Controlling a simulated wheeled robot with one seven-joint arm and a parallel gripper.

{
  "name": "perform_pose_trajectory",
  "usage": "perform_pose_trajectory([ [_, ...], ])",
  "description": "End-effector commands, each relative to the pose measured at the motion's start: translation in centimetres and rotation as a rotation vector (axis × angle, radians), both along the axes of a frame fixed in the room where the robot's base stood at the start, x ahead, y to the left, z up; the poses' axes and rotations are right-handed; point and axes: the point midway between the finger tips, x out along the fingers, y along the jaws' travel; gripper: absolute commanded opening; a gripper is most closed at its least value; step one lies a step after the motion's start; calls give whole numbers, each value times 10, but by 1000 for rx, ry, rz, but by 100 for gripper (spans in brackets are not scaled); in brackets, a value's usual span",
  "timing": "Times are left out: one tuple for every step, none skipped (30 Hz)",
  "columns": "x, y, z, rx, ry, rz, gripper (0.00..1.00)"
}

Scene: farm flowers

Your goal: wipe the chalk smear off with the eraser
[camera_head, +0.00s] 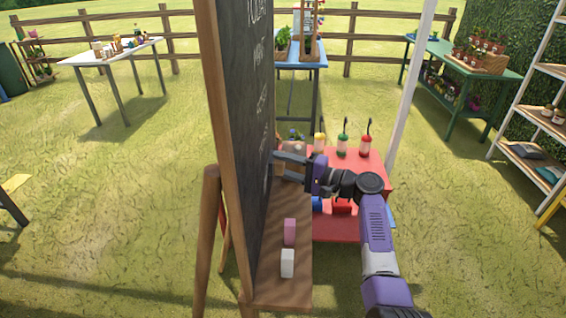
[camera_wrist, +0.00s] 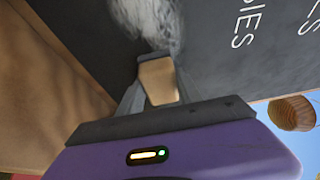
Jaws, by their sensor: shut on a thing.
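The dark chalkboard (camera_head: 250,105) stands upright in a wooden frame, seen at a steep angle in the head view. The chalk smear (camera_wrist: 152,25) is a pale, cloudy patch on the board in the wrist view, just beyond my fingertips. My gripper (camera_head: 279,168) is shut on a tan block, which looks like the eraser (camera_wrist: 158,80). The eraser's far end is at or very near the board, by the lower edge of the smear; I cannot tell whether it touches. In the head view the smear is not discernible.
A pink block (camera_head: 290,231) and a white block (camera_head: 288,263) lie on the board's wooden ledge (camera_head: 275,290). Beyond it, a red stand (camera_head: 375,172) holds several bottles close to my arm. White chalk lettering (camera_wrist: 243,25) is on the board to the smear's right.

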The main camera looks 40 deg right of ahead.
Motion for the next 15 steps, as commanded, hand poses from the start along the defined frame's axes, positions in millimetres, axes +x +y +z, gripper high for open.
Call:
perform_pose_trajectory([
  [-3,5,3,-1,1,4,9],
  [-5,7,3,0,1,4,9],
  [-7,9,3,0,1,3,9],
  [-9,10,3,-1,1,3,9],
  [-11,12,3,0,0,3,9],
  [-13,14,2,0,0,3,9],
  [-14,15,2,0,0,3,9],
  [-15,16,2,0,0,3,9],
  [-16,17,2,-1,-1,3,9],
  [-17,18,2,-1,-1,3,9],
  [-17,18,2,-1,-1,2,9],
  [-18,19,2,-1,-1,2,9],
  [-18,19,1,-1,-1,2,9],
  [-19,20,1,0,-1,2,9],
  [-20,21,1,0,0,2,9],
])
